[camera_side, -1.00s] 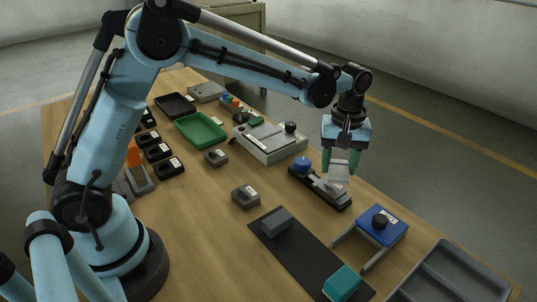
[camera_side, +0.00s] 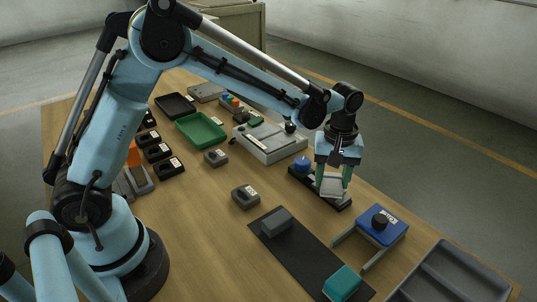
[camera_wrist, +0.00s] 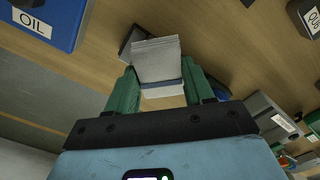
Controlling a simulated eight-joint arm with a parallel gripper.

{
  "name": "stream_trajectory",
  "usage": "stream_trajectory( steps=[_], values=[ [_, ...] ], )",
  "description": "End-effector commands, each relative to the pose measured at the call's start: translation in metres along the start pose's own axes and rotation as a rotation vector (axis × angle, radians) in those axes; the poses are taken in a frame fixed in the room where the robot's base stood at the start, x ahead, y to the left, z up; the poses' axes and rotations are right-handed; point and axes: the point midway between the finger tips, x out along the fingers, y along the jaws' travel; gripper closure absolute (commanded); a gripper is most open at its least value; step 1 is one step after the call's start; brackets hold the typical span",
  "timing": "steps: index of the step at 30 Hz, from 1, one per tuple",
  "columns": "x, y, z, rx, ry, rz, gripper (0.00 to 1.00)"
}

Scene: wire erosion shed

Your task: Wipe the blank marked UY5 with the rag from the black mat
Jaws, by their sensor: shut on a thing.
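My gripper (camera_side: 333,181) has green fingers shut on a pale grey, folded-looking pad, which looks like the rag (camera_wrist: 157,60). The rag also shows in the side view (camera_side: 331,187), low over the black holder (camera_side: 342,205). I cannot tell whether it touches anything there; the gripper and rag hide part of the holder. The black mat (camera_side: 294,259) lies nearer the front, with a dark grey block (camera_side: 277,222) and a teal block (camera_side: 342,283) on it. Grey blocks with white labels (camera_side: 246,196) (camera_side: 216,157) stand on the table. I cannot read UY5 on any.
A grey tray (camera_side: 440,282) is at the front right. A grey fixture (camera_side: 268,146) and green tray (camera_side: 202,130) are behind. Bare wood shows left of the mat.

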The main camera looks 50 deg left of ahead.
Motion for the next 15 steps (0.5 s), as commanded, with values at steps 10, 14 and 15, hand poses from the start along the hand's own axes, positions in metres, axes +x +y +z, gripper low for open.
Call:
stream_trajectory(
  steps=[10, 14, 15],
  values=[
    [-0.025, 0.011, -0.012, 0.0, 0.0, 0.0, 0.86],
    [-0.036, 0.011, -0.011, 0.0, 0.0, 0.001, 0.86],
    [-0.039, 0.011, -0.012, 0.0, 0.0, 0.001, 0.86]
  ],
)
